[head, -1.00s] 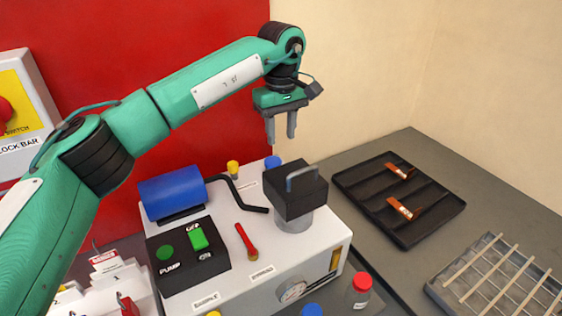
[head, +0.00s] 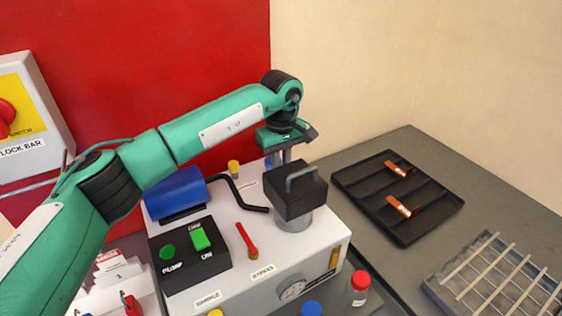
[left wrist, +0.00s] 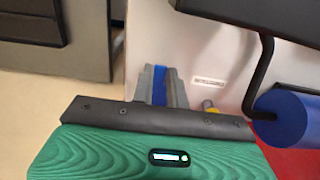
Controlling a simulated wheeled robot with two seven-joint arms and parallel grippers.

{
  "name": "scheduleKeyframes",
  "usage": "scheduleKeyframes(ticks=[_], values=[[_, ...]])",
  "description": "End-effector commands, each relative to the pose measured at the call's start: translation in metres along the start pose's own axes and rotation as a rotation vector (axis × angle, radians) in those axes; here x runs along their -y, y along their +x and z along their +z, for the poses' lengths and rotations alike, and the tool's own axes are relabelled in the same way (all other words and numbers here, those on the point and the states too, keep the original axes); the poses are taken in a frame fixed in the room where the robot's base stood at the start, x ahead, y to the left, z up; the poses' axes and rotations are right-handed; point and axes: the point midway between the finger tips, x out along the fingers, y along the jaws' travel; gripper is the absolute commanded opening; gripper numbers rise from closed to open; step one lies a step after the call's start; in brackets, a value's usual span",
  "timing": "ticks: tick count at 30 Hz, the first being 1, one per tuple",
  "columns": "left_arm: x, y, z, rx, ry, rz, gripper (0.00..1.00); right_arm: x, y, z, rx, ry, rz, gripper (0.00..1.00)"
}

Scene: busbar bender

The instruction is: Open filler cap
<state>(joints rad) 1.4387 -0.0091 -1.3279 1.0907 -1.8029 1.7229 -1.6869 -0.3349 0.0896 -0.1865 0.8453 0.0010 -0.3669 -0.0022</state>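A blue cap (head: 268,163) sits at the back of the white machine top, largely hidden behind my left gripper in the head view. My left gripper (head: 283,156) points down over it from the back. In the left wrist view the blue cap (left wrist: 159,86) shows between the two grey fingers (left wrist: 160,84), one on each side. The fingers are apart; whether they touch the cap is too small to tell. A yellow cap (head: 233,167) stands to its left and also shows in the left wrist view (left wrist: 210,106). My right gripper is not in view.
A black bending head with a handle (head: 297,190) stands just in front of the gripper. A bent black pipe (head: 243,197) and a blue cylinder (head: 175,192) lie to the left. A black tray (head: 425,225) with copper pieces is at right. The red wall is close behind.

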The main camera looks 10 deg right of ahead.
Motion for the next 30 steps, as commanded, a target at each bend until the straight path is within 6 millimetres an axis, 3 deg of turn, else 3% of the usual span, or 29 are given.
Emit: scheduleKeyframes(ticks=[2, 11, 30], values=[[0.0, 0.0, 0.0, 0.0, 0.0, 0.0, 0.0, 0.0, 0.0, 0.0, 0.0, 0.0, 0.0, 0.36], [0.0, -0.002, -0.002, 0.023, -0.002, -0.001, 0.0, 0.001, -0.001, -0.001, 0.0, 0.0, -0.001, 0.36], [-0.001, -0.025, -0.021, 0.411, -0.005, -0.002, 0.0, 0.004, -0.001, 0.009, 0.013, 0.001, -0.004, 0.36]])
